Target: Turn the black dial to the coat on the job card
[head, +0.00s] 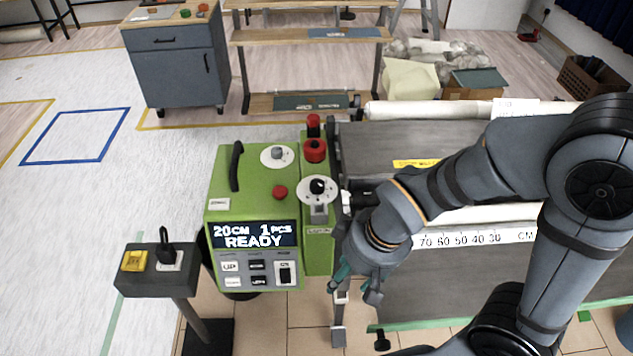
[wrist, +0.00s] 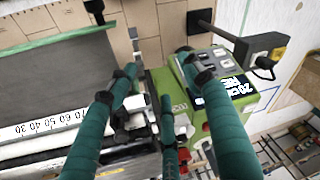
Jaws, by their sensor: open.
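The black dial (head: 317,186) is a small black knob on a round white scale plate, on the upper front of the green machine (head: 255,190). Its scale marks are too small to read. My gripper (head: 356,289) is low at the machine's right side, below and right of the dial and apart from it. In the wrist view, the teal fingers of my gripper (wrist: 160,84) are spread and empty, with the machine (wrist: 194,117) behind them; I cannot make out the dial there. I cannot clearly identify the job card; a white sheet (head: 517,107) lies at the back right, its text unreadable.
A second dial with a grey knob (head: 277,154), a red button (head: 280,192) and a red-topped part (head: 315,150) surround the black dial. The display (head: 254,235) reads 20CM 1PCS READY. A switch stand (head: 157,283) is at left. The pasting bed (head: 400,145) extends right.

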